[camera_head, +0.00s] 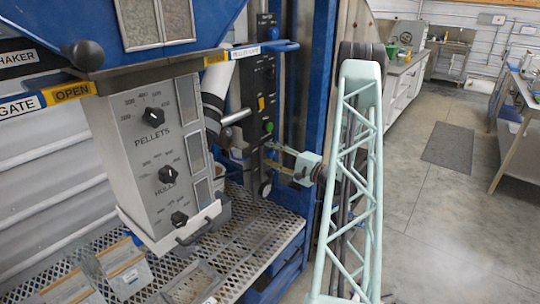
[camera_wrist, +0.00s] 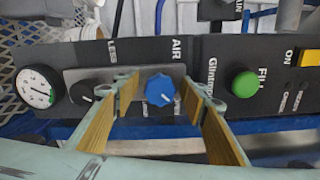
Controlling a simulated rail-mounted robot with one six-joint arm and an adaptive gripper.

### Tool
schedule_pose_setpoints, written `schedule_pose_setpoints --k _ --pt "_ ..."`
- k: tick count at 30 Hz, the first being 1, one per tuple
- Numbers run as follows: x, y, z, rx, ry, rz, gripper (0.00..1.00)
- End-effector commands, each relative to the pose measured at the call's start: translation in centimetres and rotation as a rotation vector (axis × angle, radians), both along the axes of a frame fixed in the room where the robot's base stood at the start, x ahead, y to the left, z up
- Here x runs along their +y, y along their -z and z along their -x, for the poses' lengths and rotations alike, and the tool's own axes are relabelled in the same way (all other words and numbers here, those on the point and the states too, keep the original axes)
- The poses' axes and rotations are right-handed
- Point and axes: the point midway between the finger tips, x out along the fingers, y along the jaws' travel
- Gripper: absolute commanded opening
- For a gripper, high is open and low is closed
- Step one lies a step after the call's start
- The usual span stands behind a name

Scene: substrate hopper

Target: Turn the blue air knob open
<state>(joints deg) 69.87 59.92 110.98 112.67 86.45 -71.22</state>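The blue air knob (camera_wrist: 159,90) sits on a grey plate on the black control panel (camera_wrist: 212,58), with a white line near its lower edge. My gripper (camera_wrist: 158,92) is open, with one tan-padded finger on each side of the knob. A gap shows between the knob and each finger, so it is not gripped. In the head view, my gripper (camera_head: 269,156) reaches left to the upright panel (camera_head: 258,82).
On the panel are a black knob (camera_wrist: 82,92), a pressure gauge (camera_wrist: 38,88), a green button (camera_wrist: 244,84) and a yellow switch (camera_wrist: 309,58). A grey box with black dials (camera_head: 150,150) hangs left of the panel. A perforated shelf (camera_head: 262,228) lies below.

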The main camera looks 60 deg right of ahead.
Motion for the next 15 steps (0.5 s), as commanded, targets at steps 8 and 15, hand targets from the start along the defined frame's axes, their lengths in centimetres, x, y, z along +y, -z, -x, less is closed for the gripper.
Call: schedule_pose_setpoints --k 8,15 --pt "0.0 0.0 0.2 0.0 0.001 0.0 0.39" --pt "0.0 0.0 1.6 0.0 0.0 0.0 0.39"
